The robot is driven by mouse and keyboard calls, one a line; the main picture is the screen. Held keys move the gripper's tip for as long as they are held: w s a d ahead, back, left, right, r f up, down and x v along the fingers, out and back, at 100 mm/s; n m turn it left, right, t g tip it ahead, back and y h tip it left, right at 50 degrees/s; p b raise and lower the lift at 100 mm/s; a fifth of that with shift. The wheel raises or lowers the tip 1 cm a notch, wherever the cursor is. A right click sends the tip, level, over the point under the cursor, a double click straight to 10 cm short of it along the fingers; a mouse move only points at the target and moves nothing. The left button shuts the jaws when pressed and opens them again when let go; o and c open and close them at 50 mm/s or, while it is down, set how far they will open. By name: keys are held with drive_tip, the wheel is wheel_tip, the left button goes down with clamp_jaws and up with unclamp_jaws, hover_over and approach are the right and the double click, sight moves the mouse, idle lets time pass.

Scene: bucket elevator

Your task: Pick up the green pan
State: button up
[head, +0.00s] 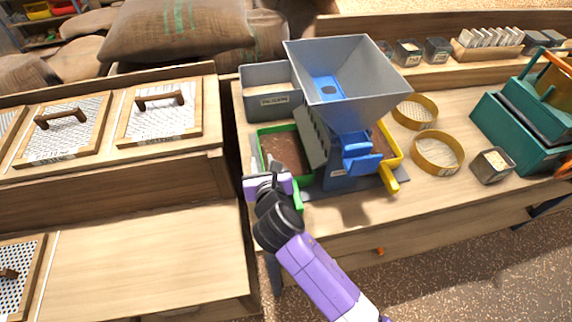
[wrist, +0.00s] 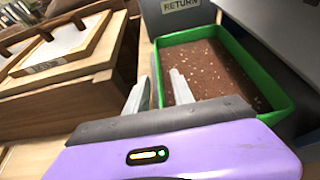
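The green pan (wrist: 262,78) is a rectangular tray holding brown material with pale flecks. In the head view the green pan (head: 261,147) sits on the bench at the left side of the grey mill, partly hidden by my gripper and a sloping grey chute. My gripper (wrist: 160,76) is at the pan's near left. Its two pale fingers are apart with a gap between them. The left finger is outside the pan and the right finger overlaps its left side; I cannot tell whether either touches. In the head view my gripper (head: 254,165) is beside the pan's near left corner.
The grey hopper machine (head: 345,85) stands right of the pan, with a yellow tray (head: 393,175) on its far side. A grey RETURN bin (head: 272,100) is behind the pan. A wooden cabinet with screens (head: 160,110) stands to the left. Round sieves (head: 438,152) lie at right.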

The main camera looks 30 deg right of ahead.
drive_tip(key=shift+c, duration=0.4)
clamp_jaws()
idle(0.4)
drive_tip(key=shift+r, duration=0.1)
idle(0.4)
